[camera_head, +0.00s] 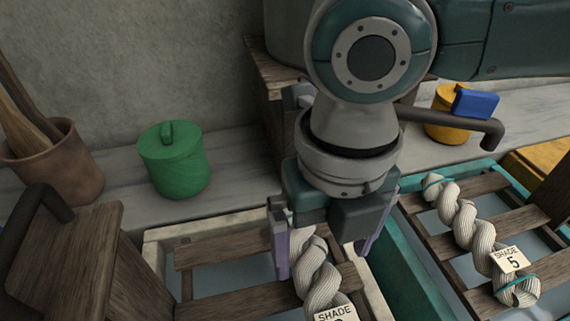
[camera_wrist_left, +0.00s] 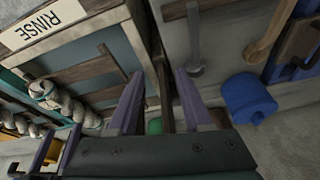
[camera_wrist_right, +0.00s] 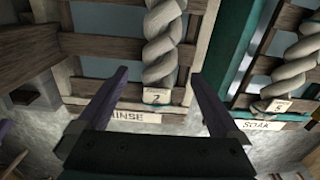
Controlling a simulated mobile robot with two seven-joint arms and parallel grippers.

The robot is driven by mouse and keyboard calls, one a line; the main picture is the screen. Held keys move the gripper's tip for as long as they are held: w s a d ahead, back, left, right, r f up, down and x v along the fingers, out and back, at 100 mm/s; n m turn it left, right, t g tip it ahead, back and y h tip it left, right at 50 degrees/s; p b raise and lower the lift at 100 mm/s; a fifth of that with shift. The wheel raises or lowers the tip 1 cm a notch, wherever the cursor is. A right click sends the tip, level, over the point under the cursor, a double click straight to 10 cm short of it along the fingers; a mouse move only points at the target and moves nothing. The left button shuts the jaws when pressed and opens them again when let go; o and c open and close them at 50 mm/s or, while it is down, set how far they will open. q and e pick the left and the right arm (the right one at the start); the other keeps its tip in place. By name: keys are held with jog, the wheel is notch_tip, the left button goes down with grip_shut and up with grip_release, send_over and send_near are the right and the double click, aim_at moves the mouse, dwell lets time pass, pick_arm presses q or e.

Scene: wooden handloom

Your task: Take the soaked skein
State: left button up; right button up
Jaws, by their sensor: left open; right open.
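A twisted off-white skein (camera_head: 462,222) tagged SHADE 5 lies on slats in the teal tray (camera_head: 397,250); the right wrist view reads SOAK on that tray's label (camera_wrist_right: 268,125). A second skein (camera_head: 316,268) lies in the pale tray (camera_head: 157,258) labelled RINSE (camera_wrist_right: 135,117), its tag (camera_wrist_right: 157,97) reading 2. My right gripper (camera_head: 322,260) is open and empty over this rinse-tray skein, one purple finger to each side. Contact cannot be told. My left gripper (camera_wrist_left: 162,75) is open and empty, outside the head view.
A green lidded pot (camera_head: 174,160) and a clay pot (camera_head: 58,160) of wooden tools stand at the back left. A yellow pot (camera_head: 447,122) with a blue block (camera_head: 475,103) stands behind the teal tray. A dark wooden structure (camera_head: 90,265) is at front left.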

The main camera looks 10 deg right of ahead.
aim_at(320, 277)
jog(key=f, duration=0.3)
jog(key=f+b, duration=0.1)
jog(key=f, duration=0.2)
jog(key=shift+s+f, duration=0.2)
jog(key=shift+f, duration=0.05)
jog(key=c, duration=1.5)
